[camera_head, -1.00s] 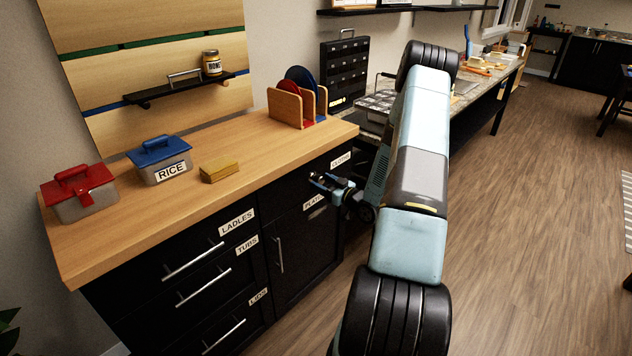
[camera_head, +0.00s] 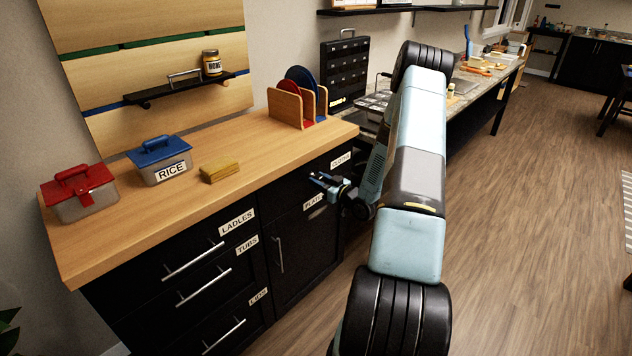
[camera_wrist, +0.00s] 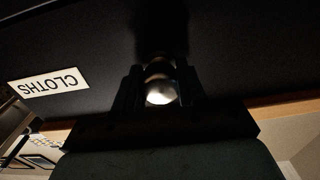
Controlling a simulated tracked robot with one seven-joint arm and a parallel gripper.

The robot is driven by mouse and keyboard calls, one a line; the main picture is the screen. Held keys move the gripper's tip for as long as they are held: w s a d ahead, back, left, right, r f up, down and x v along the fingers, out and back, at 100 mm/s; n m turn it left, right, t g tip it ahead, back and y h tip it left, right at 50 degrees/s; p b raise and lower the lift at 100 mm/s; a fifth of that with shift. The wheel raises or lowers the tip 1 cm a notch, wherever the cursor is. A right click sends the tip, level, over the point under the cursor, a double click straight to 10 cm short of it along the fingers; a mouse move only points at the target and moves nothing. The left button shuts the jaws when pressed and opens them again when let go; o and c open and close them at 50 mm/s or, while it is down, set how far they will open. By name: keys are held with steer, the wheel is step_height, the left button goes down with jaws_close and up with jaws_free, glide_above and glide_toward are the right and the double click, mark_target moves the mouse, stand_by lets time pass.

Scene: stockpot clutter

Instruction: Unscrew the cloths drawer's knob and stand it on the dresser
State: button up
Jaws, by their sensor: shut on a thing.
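The cloths drawer (camera_head: 334,170) is the black top-right drawer front of the dresser (camera_head: 215,160), with a CLOTHS label that shows upside down in the wrist view (camera_wrist: 48,84). My gripper (camera_head: 320,182) is in front of this drawer, below the wooden top. In the wrist view my gripper (camera_wrist: 160,90) is shut on a round, shiny knob (camera_wrist: 161,93), with one finger on each side. A darker part of the knob shows behind its bright end, toward the drawer face. I cannot tell whether the knob is apart from the drawer.
The front right of the top is bare. A small shelf (camera_head: 180,88) holds a jar (camera_head: 212,63).

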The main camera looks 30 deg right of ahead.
steer(key=c, duration=0.4)
steer(key=n, duration=0.4)
steer(key=shift+n, duration=0.3)
steer(key=shift+c, duration=0.2)
steer(key=shift+w, duration=0.1)
steer(key=shift+n, duration=0.4)
steer(key=n, duration=0.3)
steer(key=shift+r+n, duration=0.1)
steer(key=shift+n, duration=0.3)
steer(key=shift+n, duration=0.6)
steer(key=n, duration=0.3)
steer(key=shift+n, duration=0.3)
